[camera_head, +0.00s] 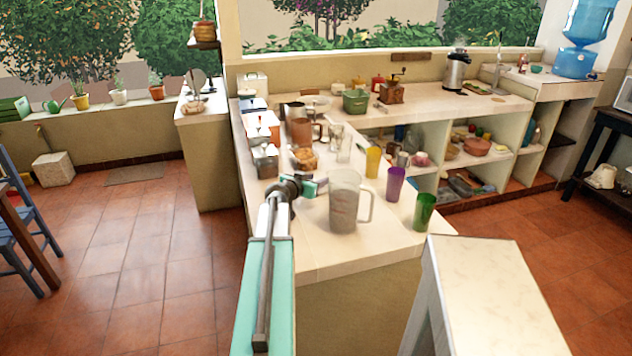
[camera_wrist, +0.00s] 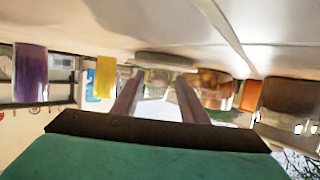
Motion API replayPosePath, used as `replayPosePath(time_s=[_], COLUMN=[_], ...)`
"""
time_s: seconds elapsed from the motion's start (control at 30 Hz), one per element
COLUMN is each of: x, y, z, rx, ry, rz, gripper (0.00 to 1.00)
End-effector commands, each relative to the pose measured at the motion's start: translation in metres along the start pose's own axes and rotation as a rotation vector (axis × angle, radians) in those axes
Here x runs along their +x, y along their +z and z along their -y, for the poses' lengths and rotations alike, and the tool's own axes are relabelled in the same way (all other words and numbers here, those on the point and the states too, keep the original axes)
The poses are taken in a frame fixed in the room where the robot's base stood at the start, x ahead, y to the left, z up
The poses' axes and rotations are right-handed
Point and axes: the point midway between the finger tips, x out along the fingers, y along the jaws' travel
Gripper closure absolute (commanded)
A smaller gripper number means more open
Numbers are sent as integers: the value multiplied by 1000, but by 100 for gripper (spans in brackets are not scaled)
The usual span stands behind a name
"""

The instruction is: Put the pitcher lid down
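The clear pitcher (camera_head: 343,203) with its handle on the right stands on the near end of the counter in the head view, just right of my gripper (camera_head: 318,184). My gripper is low over the counter's left part. In the upside-down wrist view its two fingers (camera_wrist: 160,78) stand apart with a visible gap. A flat greyish disc, perhaps the pitcher lid (camera_wrist: 163,60), shows at the counter surface just beyond the fingertips. I cannot tell whether the fingers touch it. I cannot make the lid out in the head view.
Right of the pitcher stand a yellow cup (camera_head: 373,161), a purple cup (camera_head: 395,184) and a green cup (camera_head: 424,212). Beyond my gripper are a cookie jar (camera_head: 304,159), a copper-coloured jug (camera_head: 301,132) and clear glasses (camera_head: 343,150). The counter's front end is clear.

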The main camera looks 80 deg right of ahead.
Motion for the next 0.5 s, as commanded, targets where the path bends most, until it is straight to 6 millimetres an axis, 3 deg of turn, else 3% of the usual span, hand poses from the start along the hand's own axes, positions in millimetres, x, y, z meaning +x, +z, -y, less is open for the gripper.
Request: replayPosePath(time_s=[0.5], x=[-1], y=[-3], z=[0], rx=[-1], ry=[0], rz=[0], gripper=[61])
